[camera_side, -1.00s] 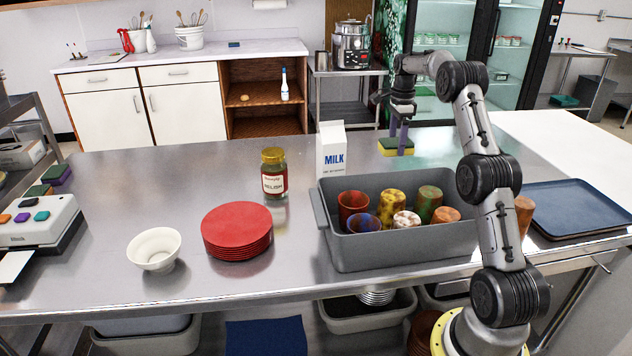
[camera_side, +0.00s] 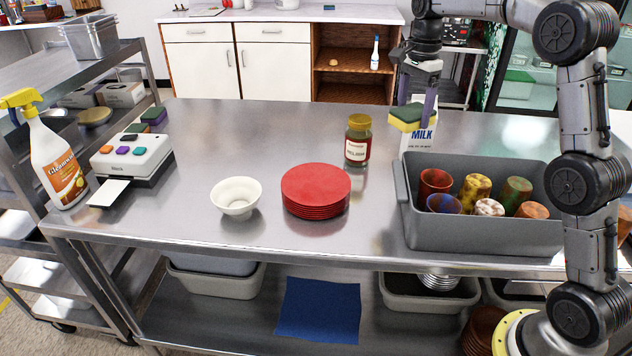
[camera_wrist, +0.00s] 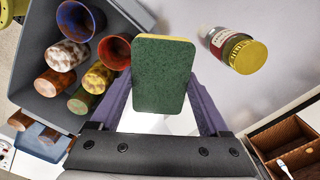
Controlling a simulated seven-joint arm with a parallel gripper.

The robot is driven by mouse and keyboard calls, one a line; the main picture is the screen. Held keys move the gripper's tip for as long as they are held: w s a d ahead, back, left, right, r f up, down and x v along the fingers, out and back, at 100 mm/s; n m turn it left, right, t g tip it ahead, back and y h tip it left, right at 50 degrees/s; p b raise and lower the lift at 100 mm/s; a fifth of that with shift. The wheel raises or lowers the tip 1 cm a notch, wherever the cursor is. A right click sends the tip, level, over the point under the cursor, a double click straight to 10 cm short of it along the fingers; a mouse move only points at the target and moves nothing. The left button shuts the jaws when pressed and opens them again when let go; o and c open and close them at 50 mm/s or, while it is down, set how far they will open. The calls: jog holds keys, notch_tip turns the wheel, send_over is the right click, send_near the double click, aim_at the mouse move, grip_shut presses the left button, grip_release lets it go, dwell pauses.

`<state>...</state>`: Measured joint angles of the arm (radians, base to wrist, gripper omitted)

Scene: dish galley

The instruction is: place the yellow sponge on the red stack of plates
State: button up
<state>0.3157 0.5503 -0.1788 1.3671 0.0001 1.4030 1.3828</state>
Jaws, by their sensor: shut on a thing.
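The yellow sponge (camera_side: 406,117) has a green scouring face on top. My gripper (camera_side: 415,105) is shut on it and holds it up in the air, in front of the milk carton in the side view. In the wrist view the sponge (camera_wrist: 163,78) shows its green face between my purple fingers. The red stack of plates (camera_side: 315,190) stands on the steel table, left of and nearer the camera than the sponge, with its top bare. The stack is not seen in the wrist view.
A grey bin (camera_side: 480,232) of cups stands right of the plates. A relish jar (camera_side: 358,140) stands behind the plates, and a milk carton (camera_side: 420,140) behind the bin. A white bowl (camera_side: 236,197) is left of the plates. The table between jar and plates is clear.

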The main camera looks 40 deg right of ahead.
jog(key=s+a+n, duration=0.1)
jog(key=s+a, duration=0.2)
jog(key=a, duration=1.5)
send_over(316, 182)
jog(key=s, duration=0.1)
notch_tip(316, 182, down, 9)
jog(key=shift+f, duration=0.1)
jog(key=shift+w+f, duration=0.45)
jog(key=shift+f, duration=0.15)
jog(key=shift+w+f, duration=0.15)
jog(key=shift+f, duration=1.5)
jog(key=shift+f, duration=0.15)
jog(key=o, duration=1.2)
jog(key=shift+c, duration=0.2)
